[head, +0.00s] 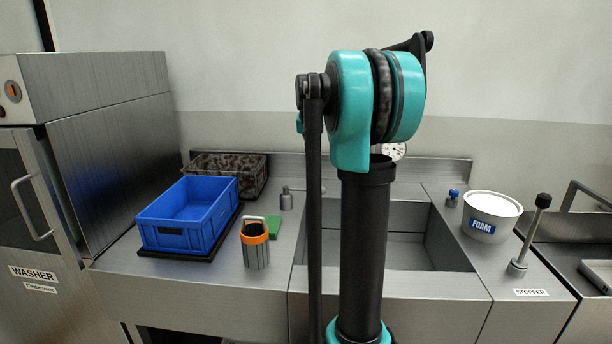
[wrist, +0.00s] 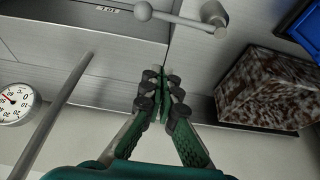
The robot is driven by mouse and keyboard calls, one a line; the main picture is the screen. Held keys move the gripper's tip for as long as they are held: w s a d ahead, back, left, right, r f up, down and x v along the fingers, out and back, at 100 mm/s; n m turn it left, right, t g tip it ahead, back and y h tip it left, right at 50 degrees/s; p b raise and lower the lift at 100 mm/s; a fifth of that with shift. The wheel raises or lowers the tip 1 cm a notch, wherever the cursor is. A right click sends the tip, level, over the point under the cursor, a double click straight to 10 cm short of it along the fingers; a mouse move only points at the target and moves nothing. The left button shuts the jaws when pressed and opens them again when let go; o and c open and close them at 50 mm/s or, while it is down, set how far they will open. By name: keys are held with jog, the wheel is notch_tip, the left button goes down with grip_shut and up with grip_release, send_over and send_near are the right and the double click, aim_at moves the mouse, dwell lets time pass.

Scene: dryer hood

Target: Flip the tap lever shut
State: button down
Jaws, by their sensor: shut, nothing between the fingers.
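The tap lever (wrist: 180,18) is a grey rod with a ball end, reaching sideways from a round metal post (wrist: 215,12) at the top of the wrist view. The post also shows in the head view (head: 286,199), at the sink's back left, with the rod partly hidden by my arm. My gripper (wrist: 163,82) is shut and empty, its green fingers meeting below the lever in the wrist view, apart from it. In the head view my gripper is hidden behind my arm.
A brown mottled basket (wrist: 265,90) is right of my gripper in the wrist view. A grey rod (wrist: 60,105) and a dial gauge (wrist: 17,103) are left. A blue crate (head: 188,238), an orange-rimmed cup (head: 256,250) and a foam tub (head: 491,214) stand around the sink.

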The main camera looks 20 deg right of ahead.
aim_at(306, 190)
notch_tip(306, 190, down, 10)
dwell(0.8)
